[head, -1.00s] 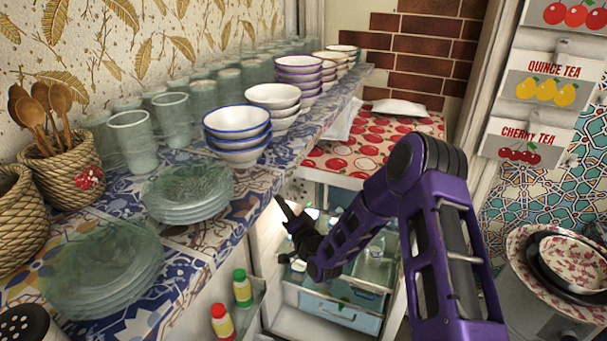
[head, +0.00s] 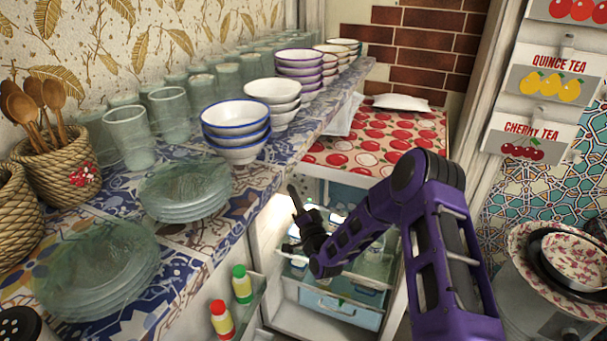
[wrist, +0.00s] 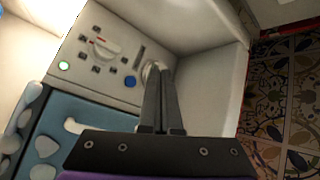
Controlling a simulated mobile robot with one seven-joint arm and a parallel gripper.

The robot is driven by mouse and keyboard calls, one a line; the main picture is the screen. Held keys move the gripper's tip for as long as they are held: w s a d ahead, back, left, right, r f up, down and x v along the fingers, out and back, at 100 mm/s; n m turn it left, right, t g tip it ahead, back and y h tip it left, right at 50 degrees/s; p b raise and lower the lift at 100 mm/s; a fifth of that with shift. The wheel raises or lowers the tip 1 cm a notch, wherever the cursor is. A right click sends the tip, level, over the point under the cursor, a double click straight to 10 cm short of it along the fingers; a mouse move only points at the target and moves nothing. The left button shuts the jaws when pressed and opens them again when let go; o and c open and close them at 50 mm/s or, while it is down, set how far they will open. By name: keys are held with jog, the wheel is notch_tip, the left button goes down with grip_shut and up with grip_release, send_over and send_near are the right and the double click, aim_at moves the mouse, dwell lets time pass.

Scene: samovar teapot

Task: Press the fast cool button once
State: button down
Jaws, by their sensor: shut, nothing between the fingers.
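In the wrist view a pale control panel inside the fridge carries a dial with a red mark (wrist: 105,47), a green-lit round button (wrist: 64,65), a blue round button (wrist: 130,81) and several small dark marks. Their labels are too small to read, so I cannot tell which is the fast cool button. My gripper (wrist: 158,72) is shut and empty, its fingertips just right of the blue button, over a pale round part; contact cannot be told. In the head view my gripper (head: 294,191) is at the open fridge (head: 290,308), and the panel is hidden.
The fridge holds a blue drawer (head: 340,308); its door shelf holds a red-and-yellow bottle (head: 222,320) and a green-topped bottle (head: 242,284). A tiled counter (head: 185,235) with plates, glasses and bowls is left of my arm. A pale wall is close beside my fingers.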

jog(key=shift+w+d+b, duration=0.35)
jog(key=shift+w+b, duration=0.05)
jog(key=shift+w, duration=0.55)
jog(key=shift+w+d+b, duration=0.4)
jog(key=shift+w+b, duration=0.05)
jog(key=shift+w, duration=0.55)
jog(key=shift+w+d+b, duration=0.35)
jog(key=shift+w+b, duration=0.05)
jog(key=shift+w, duration=0.55)
jog(key=shift+w+d+f+b, duration=0.1)
jog(key=shift+w+b, duration=0.2)
jog(key=shift+b, duration=0.2)
jog(key=shift+w+d+b, duration=0.15)
jog(key=shift+w+b, duration=0.3)
jog(key=shift+b, duration=0.15)
dwell(0.5)
jog(key=shift+s+a, duration=0.25)
jog(key=shift+s, duration=0.5)
jog(key=shift+s, duration=0.1)
